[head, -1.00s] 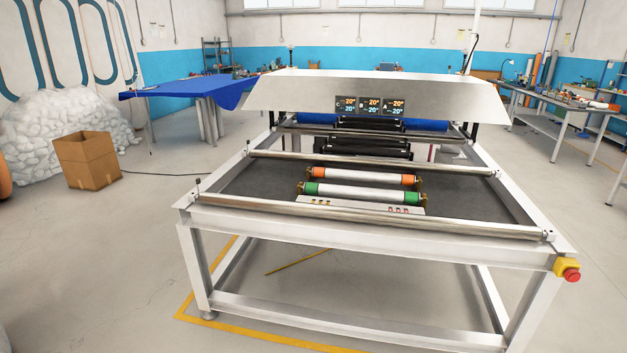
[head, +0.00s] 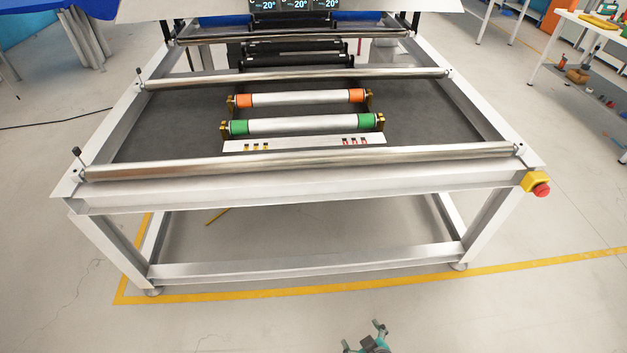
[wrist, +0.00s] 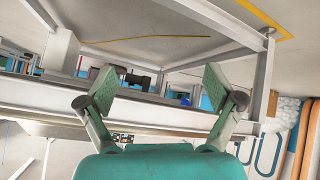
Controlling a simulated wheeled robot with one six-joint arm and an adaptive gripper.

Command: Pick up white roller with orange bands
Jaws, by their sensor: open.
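The white roller with orange bands (head: 300,98) lies in brass-coloured holders inside the machine frame, just behind a similar white roller with green bands (head: 302,125). My gripper (head: 364,332) shows at the bottom of the head view, in front of the frame and well apart from both rollers. In the wrist view my gripper (wrist: 162,95) has its two green-padded fingers spread wide with nothing between them. Neither roller can be made out in the wrist view.
A long steel bar (head: 300,162) crosses the front of the white frame (head: 300,194), and another bar (head: 300,79) crosses behind the rollers. A red emergency button (head: 541,190) sits at the right front corner. The floor in front is clear.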

